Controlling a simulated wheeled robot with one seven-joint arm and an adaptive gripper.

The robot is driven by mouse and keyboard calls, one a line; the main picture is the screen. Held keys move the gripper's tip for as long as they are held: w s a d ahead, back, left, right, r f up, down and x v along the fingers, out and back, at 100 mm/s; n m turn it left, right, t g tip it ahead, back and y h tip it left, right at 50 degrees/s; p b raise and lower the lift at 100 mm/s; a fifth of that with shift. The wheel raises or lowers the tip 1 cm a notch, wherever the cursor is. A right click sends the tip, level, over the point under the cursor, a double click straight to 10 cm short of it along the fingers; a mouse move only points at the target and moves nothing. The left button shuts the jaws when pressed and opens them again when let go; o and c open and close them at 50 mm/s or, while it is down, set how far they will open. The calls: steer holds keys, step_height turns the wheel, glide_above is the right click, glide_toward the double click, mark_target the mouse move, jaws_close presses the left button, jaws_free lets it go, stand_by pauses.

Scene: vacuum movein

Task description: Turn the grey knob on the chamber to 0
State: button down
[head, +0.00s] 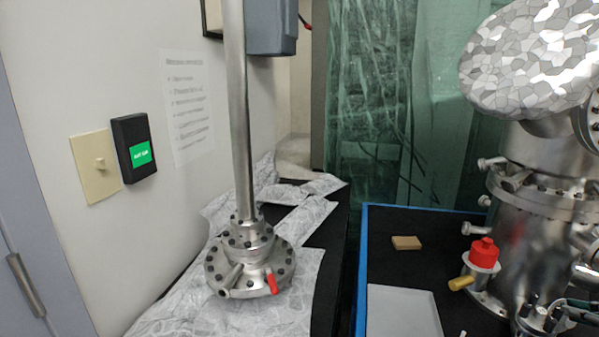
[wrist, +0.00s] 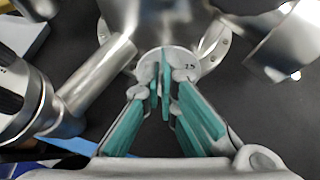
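The grey knob (wrist: 187,63) shows in the wrist view as a light grey round dial with a small number, possibly 7.5 or 2.5, to the right of my fingers. My gripper (wrist: 160,82) has its teal finger pads drawn close together over the middle of the knob, with a thin grey part, seemingly the knob's ridge, between them. The fingers hide much of the dial, and no 0 mark can be made out. The steel chamber (head: 520,237) stands at the right in the head view. I cannot pick out the knob or my gripper there.
Steel tubes (wrist: 98,75) and flanges lie close on both sides of my fingers. In the head view, a red cap (head: 483,252) sits beside the chamber, and a tan block (head: 406,242) and a light grey plate (head: 402,311) lie on the black bench top.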

steer(key=shift+w+a+f, duration=0.1)
steer(key=shift+w+a, duration=0.25)
steer(key=shift+a, duration=0.25)
steer(key=p+v, duration=0.2)
steer(key=v, duration=0.4)
steer(key=shift+s+d+f, duration=0.3)
steer(key=shift+d, duration=0.05)
